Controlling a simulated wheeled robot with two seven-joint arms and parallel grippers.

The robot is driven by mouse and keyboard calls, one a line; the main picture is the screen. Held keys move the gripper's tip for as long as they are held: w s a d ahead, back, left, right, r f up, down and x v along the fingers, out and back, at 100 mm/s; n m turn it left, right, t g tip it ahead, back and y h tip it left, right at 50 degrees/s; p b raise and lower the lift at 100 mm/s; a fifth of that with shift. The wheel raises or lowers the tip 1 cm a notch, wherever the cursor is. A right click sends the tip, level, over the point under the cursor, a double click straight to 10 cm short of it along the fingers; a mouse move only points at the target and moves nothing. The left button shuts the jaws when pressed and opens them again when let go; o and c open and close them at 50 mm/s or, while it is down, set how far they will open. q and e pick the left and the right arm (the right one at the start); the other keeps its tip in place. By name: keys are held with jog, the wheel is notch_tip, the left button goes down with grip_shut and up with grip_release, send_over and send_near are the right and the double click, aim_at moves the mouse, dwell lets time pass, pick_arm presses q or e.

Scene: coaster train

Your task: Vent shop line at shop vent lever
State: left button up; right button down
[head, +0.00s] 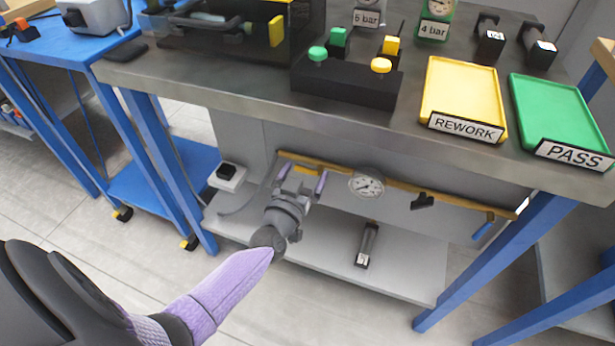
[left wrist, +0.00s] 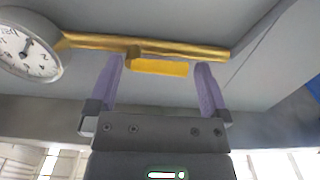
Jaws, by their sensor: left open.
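The shop line is a brass pipe (head: 395,186) along the back panel under the bench; it also shows in the left wrist view (left wrist: 95,41). A yellow lever (left wrist: 160,67) sits at the pipe's end part, likely the vent lever; no label shows on it. My left gripper (head: 302,177) is open under the bench, its purple fingers pointing at the pipe. In the left wrist view the lever lies between and just beyond the fingertips, with a gap on each side. I cannot tell whether the fingers touch it. My right gripper is out of view.
A round gauge (head: 366,185) sits on the pipe right of my gripper. A black fitting (head: 422,201) and a blue handle (head: 483,228) are farther right. The bench top (head: 230,99) hangs above, the lower shelf (head: 400,278) below.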

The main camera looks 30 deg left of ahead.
pick_arm(q)
jog(key=shift+w, duration=0.3)
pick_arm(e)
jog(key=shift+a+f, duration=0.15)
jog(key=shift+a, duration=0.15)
pick_arm(q)
jog(key=c, duration=0.9)
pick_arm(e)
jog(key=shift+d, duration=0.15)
